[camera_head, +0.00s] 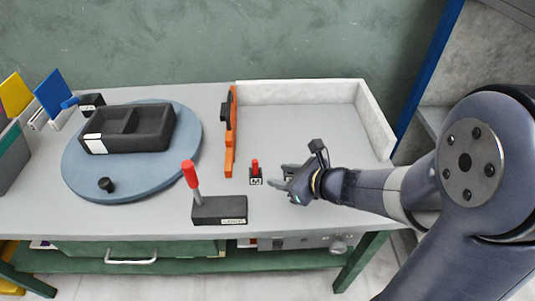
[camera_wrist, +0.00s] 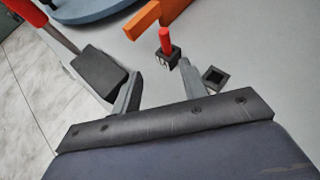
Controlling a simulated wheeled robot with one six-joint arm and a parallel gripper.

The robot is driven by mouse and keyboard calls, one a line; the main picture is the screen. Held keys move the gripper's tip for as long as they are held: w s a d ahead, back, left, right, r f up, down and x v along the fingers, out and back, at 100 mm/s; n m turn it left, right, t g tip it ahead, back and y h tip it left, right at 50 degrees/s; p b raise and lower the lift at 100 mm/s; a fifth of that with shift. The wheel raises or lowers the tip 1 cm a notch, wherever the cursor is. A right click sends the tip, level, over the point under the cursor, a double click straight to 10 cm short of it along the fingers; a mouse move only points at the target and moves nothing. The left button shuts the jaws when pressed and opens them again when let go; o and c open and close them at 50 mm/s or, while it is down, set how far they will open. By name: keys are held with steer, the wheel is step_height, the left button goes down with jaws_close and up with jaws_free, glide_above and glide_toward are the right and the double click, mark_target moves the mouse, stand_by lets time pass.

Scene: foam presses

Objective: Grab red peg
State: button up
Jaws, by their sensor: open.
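The red peg (camera_head: 255,166) stands upright in a small black block marked M (camera_head: 256,180) on the grey table, in the middle of the head view. In the wrist view the red peg (camera_wrist: 165,40) and its block (camera_wrist: 169,58) are beyond my fingertips, nearer the right finger. My gripper (camera_head: 285,174) is open and empty, just right of the peg in the head view. It also shows in the wrist view (camera_wrist: 160,84), with its two fingers spread apart. A second dark square block with a hole (camera_wrist: 215,77) lies just outside the right finger.
A red-handled lever (camera_head: 190,175) on a dark base (camera_head: 219,209) stands left of the peg. An orange upright piece (camera_head: 231,135) is behind it. A blue round turntable (camera_head: 75,165) bears a black tray (camera_head: 128,128). The walled area (camera_head: 300,118) at back right is empty.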

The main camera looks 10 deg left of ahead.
mark_target(257, 167)
steer(key=shift+m, duration=0.6)
steer(key=w+a+f, duration=0.1)
steer(key=w+a, duration=0.1)
steer(key=w, duration=0.1)
steer(key=w+a+f, duration=0.1)
steer(key=a, duration=0.1)
steer(key=shift+w+f+b, duration=0.15)
steer(key=shift+f+b, duration=0.15)
steer(key=shift+b, duration=0.05)
steer(key=x, duration=0.4)
steer(key=shift+s+a+f, duration=0.1)
steer(key=shift+s+a, duration=0.1)
steer(key=shift+a, duration=0.2)
steer(key=shift+w+a+f, duration=0.25)
steer(key=shift+w+a, duration=0.05)
steer(key=shift+a, duration=0.1)
steer(key=shift+c, duration=0.3)
jaws_close()
